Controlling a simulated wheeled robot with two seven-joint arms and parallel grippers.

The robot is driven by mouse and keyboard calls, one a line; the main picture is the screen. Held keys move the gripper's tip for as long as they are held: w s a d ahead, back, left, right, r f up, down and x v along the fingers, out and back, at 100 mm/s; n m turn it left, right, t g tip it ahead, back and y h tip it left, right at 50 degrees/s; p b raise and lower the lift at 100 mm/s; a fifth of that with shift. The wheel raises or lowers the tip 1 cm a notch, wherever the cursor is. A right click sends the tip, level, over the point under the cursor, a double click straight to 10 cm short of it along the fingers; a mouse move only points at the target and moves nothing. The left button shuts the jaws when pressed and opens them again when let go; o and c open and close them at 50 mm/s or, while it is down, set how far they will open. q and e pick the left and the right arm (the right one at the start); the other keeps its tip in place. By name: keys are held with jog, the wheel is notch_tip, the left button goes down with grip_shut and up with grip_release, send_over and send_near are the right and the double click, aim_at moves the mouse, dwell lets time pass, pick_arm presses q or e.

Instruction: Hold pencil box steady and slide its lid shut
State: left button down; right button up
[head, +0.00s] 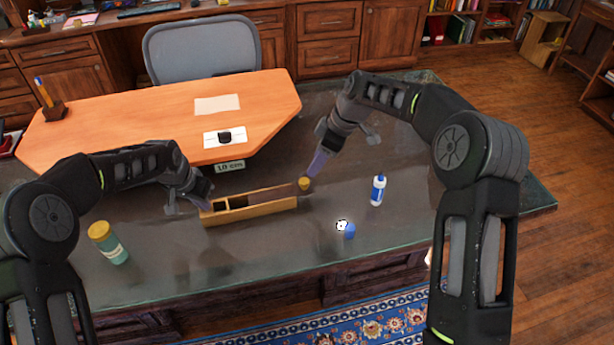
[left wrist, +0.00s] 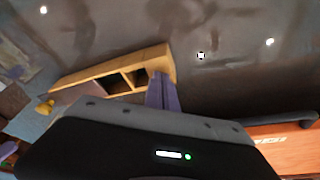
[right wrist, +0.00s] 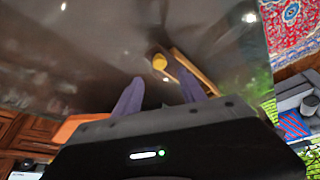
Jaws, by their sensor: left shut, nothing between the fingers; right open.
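The pencil box (head: 250,211) is a long light-wood box on the dark desk top. Open compartments show at its left end; its right part looks dark, and I cannot tell how far the lid covers it. It also shows in the left wrist view (left wrist: 110,68) and the right wrist view (right wrist: 194,70). My left gripper (head: 206,204) is shut and empty at the box's left end; its fingers (left wrist: 163,90) look close against that end, contact unclear. My right gripper (head: 313,172) is open and empty above the box's right end, near a round yellow piece (head: 304,184).
A blue-and-white bottle (head: 377,190) stands to the right. A small white-and-blue item (head: 346,229) lies in front. An orange desk surface (head: 190,125) with papers is behind. Desk in front of the box is clear.

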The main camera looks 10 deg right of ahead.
aim_at(304, 181)
jog(key=x, duration=0.8)
jog(key=shift+c, duration=0.4)
grip_shut()
dwell(0.8)
